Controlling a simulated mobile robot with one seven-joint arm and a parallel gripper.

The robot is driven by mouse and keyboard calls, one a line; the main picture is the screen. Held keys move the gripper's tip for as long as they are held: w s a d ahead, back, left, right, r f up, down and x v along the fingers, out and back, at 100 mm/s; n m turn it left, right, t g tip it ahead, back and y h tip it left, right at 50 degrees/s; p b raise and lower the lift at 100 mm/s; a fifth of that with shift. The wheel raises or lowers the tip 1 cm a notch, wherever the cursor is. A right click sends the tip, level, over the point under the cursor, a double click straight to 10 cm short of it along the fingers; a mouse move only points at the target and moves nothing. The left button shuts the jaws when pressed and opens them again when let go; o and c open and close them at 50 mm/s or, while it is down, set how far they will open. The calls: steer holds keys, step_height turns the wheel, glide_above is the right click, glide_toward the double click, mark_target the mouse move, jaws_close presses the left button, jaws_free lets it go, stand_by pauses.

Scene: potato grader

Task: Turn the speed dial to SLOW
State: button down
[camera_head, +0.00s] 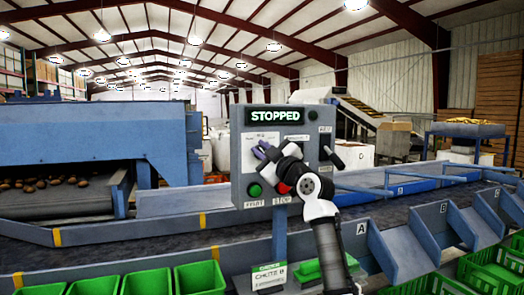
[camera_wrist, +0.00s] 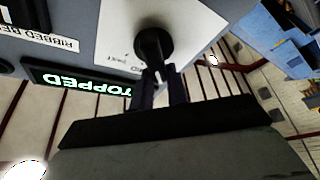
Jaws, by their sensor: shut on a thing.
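The speed dial is a black round knob (camera_wrist: 153,42) on a white plate (camera_wrist: 122,30) in the wrist view. My gripper (camera_wrist: 160,82) is shut on the knob's near end, with one dark finger on each side. The scale words on the plate are too small or hidden, so I cannot tell the setting. In the head view, my gripper (camera_head: 264,150) reaches the upper left of the grey control panel (camera_head: 244,168) and hides the dial. The panel's display (camera_head: 275,115) reads STOPPED in green.
Below the dial are a green button (camera_head: 255,190) and a partly hidden red button (camera_head: 283,187). A black lever (camera_head: 333,157) sticks out at the panel's right. A conveyor belt (camera_head: 150,233) runs behind, and green crates (camera_head: 200,280) stand in front.

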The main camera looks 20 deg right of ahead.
steer(key=shift+w+d+f, duration=0.1)
steer(key=shift+f, duration=0.2)
steer(key=c, duration=1.4)
jaws_free()
steer(key=shift+w, duration=0.1)
steer(key=shift+s+r, duration=0.1)
steer(key=shift+s, duration=0.1)
steer(key=b+v, duration=0.4)
steer(key=v, duration=0.9)
steer(key=shift+s+d, duration=0.2)
steer(key=shift+s, duration=0.05)
